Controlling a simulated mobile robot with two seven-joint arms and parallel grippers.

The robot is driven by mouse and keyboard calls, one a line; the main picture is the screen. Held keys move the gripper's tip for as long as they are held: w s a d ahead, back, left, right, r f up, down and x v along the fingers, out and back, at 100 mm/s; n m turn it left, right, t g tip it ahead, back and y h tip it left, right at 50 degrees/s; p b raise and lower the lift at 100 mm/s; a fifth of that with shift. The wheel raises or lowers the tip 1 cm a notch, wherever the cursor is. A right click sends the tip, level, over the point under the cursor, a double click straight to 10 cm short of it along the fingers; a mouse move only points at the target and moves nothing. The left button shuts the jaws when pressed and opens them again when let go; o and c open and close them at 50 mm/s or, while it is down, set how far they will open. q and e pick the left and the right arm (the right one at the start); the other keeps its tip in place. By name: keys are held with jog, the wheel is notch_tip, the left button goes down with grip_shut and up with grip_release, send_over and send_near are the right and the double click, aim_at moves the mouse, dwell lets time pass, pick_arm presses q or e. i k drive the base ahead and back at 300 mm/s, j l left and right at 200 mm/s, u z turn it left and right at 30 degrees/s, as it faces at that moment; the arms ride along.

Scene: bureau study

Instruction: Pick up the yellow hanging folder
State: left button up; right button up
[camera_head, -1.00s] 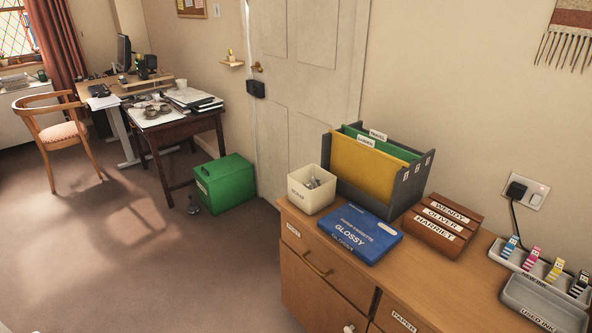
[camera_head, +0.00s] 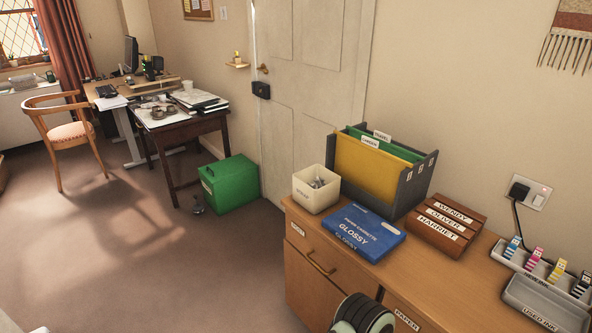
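The yellow hanging folder (camera_head: 364,168) hangs upright at the front of a dark grey file holder (camera_head: 408,190) on the wooden cabinet. A white label tab stands on its top edge. A green hanging folder (camera_head: 395,148) with a tab reading TRAVEL hangs behind it. Neither gripper's fingers show. A rounded black and pale part, which looks like my arm, is at the bottom edge in front of the cabinet, well below the folder.
On the cabinet (camera_head: 434,282), a blue GLOSSY box (camera_head: 364,233) and white tub (camera_head: 316,190) stand in front of the holder. A brown name-labelled rack (camera_head: 446,224) and ink trays (camera_head: 545,300) are to the right. A green box (camera_head: 230,184) is on the floor.

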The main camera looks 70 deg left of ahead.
aim_at(376, 171)
jog(key=u, duration=1.95)
jog(key=z, duration=0.95)
jog(key=k+j+z, duration=0.1)
jog(key=z, duration=1.25)
jog(key=k+z, duration=0.1)
jog(key=z, duration=0.85)
jog(key=l+z, duration=0.1)
jog(key=z, duration=0.35)
jog(key=k+u, duration=0.15)
jog(key=u, duration=3)
